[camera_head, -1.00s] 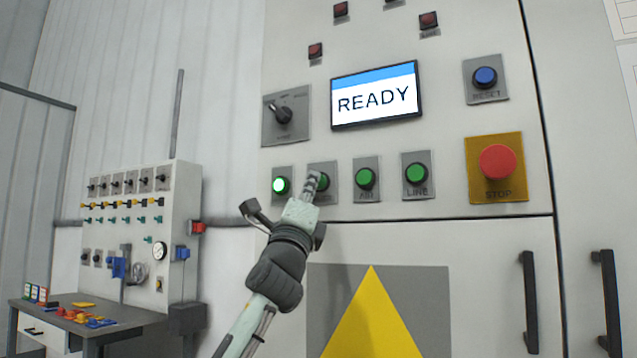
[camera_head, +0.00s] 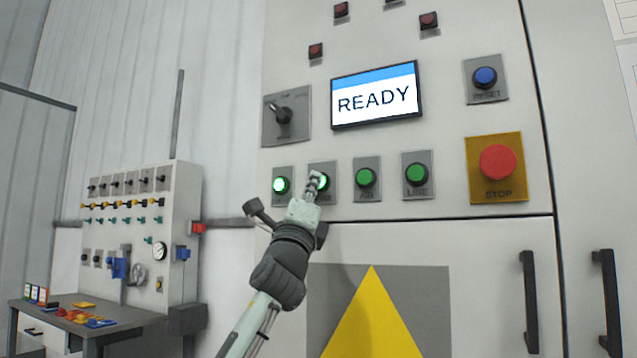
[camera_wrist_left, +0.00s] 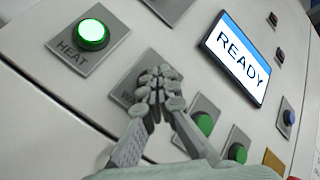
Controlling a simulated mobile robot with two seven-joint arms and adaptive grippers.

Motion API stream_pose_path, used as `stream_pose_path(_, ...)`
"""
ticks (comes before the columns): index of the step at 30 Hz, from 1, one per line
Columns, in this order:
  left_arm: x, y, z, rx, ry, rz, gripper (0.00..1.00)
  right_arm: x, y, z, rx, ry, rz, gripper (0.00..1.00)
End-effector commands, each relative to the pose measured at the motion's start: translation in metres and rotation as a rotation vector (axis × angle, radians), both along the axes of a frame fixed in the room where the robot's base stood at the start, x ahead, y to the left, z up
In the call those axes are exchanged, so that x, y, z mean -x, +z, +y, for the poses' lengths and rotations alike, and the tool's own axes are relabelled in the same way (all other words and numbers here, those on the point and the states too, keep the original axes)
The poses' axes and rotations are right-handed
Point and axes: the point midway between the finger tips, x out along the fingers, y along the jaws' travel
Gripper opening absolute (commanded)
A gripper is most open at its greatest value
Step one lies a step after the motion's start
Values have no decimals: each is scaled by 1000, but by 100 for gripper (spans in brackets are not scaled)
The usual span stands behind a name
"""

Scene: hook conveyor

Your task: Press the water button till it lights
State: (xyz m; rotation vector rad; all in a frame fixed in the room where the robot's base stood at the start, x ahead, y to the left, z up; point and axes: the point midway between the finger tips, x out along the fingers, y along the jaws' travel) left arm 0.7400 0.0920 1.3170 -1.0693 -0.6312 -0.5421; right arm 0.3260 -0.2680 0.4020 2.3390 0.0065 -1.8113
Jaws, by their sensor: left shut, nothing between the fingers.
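The water button (camera_head: 325,184) is the second from the left in the row on the white panel. My left gripper (camera_head: 316,179) is shut and empty, with its fingertips in front of it and covering most of it. My right gripper is not in view.
The lit heat button (camera_head: 281,185) is just left, the dark green air button (camera_head: 365,179) and line button (camera_head: 416,174) to the right. A red stop button (camera_head: 497,162) is farther right. The screen (camera_head: 376,96) reads READY. A selector knob (camera_head: 284,115) sits above.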

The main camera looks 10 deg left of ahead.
Motion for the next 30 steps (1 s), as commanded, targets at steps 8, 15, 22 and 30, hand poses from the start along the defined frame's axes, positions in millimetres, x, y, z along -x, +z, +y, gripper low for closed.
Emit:
stream_pose_path(8, -1, 0, -1, 0, 0, 0, 0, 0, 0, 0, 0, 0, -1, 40)
stream_pose_path(15, 0, 0, 0, 0, 0, 0, 0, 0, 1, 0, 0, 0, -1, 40)
stream_pose_path(22, 11, 1, 4, -1, 0, -1, 0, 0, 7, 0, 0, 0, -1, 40)
stream_pose_path(30, 14, -1, 5, 0, 0, 1, 0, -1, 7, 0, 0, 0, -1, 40)
